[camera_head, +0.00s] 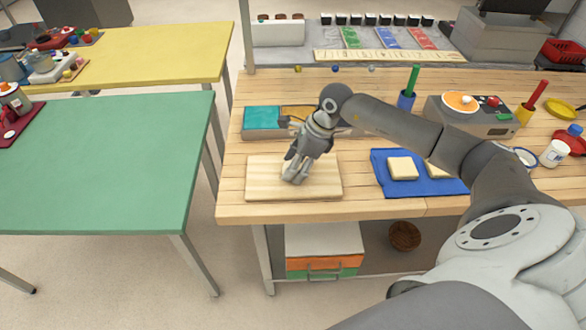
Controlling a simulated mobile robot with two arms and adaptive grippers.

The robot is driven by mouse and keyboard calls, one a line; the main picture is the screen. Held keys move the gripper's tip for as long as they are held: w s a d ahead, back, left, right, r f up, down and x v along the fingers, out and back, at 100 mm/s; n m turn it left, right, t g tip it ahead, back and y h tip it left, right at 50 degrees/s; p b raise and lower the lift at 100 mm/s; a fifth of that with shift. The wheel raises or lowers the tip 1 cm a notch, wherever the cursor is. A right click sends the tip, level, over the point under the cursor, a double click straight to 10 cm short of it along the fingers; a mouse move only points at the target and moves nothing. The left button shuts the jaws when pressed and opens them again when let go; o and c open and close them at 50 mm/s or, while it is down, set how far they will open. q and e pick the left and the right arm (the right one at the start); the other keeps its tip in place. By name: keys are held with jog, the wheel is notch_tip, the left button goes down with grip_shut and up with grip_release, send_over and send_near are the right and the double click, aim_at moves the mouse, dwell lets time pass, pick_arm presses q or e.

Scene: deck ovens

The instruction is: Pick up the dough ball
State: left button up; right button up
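My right gripper (293,178) points down over the pale wooden board (325,190) near the front left of the wooden table. Its fingers are low, close to the board's surface. A small pale patch shows beside the fingers; it may be the dough ball, but the gripper hides most of it. I cannot tell whether the fingers are open or shut on it. My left gripper is not in view.
A blue mat (388,183) with pale square pieces (402,168) lies right of the board. A teal-topped box (262,119) stands behind it. A grey scale (493,126) with an orange disc (461,101) is at back right.

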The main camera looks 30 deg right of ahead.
jog(key=c, duration=0.4)
